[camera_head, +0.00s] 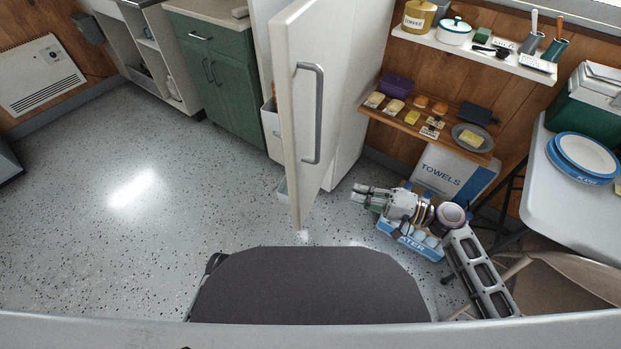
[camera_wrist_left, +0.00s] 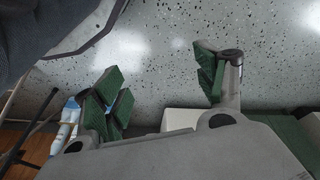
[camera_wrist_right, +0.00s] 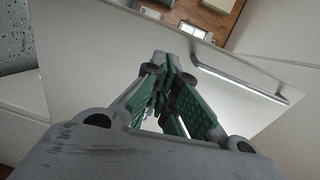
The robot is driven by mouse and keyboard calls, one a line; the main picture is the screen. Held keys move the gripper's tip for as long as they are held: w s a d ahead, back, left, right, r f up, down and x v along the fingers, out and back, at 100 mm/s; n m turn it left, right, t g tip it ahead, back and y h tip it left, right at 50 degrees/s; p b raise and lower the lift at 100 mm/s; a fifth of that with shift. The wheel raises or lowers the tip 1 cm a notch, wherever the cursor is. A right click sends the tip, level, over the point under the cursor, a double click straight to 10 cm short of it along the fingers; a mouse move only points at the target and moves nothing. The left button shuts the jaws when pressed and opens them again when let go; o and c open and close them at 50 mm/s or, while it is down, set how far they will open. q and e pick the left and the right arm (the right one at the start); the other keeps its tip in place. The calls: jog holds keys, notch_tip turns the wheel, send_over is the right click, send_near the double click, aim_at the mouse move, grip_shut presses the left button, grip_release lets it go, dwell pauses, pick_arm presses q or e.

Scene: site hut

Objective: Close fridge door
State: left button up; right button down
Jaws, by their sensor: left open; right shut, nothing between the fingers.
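The white fridge door (camera_head: 299,130) stands open in the head view, swung out toward me, with a grey bar handle (camera_head: 312,113) on its outer face. The fridge body (camera_head: 352,80) is behind it, and shelf edges show left of the door. My right gripper (camera_head: 359,194) is shut and empty, low and to the right of the door. In the right wrist view my right gripper (camera_wrist_right: 172,72) points at a white panel with the grey handle (camera_wrist_right: 240,82) to its right. My left gripper (camera_wrist_left: 160,85) is open and empty over the floor in the left wrist view; the head view does not show it.
A blue water pack (camera_head: 410,240) lies under my right arm. A towels box (camera_head: 455,176) stands by the wall below a food shelf (camera_head: 420,128). A table (camera_head: 560,190) and a chair (camera_head: 565,285) are at right. The floor (camera_head: 130,210) at left is clear.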

aim_at(301, 176)
pick_arm(q)
jog(key=shift+s+a+f+g, duration=0.1)
jog(key=shift+s+a+g, duration=0.1)
jog(key=shift+s, duration=0.2)
jog(key=shift+s+a+f+g, duration=0.1)
jog(key=shift+s+g, duration=0.1)
jog(key=shift+s, duration=0.2)
pick_arm(e)
jog(key=shift+s+a+r+y, duration=0.15)
jog(key=shift+s+r+y, duration=0.25)
jog(key=shift+r, duration=0.2)
jog(key=shift+w+a, duration=0.1)
jog(key=shift+a, duration=0.05)
pick_arm(q)
jog(key=shift+w+d+r+b, duration=0.1)
jog(key=shift+r+b, duration=0.2)
jog(key=shift+r, duration=0.05)
pick_arm(e)
jog(key=shift+x, duration=6.85)
jog(key=shift+a, duration=0.1)
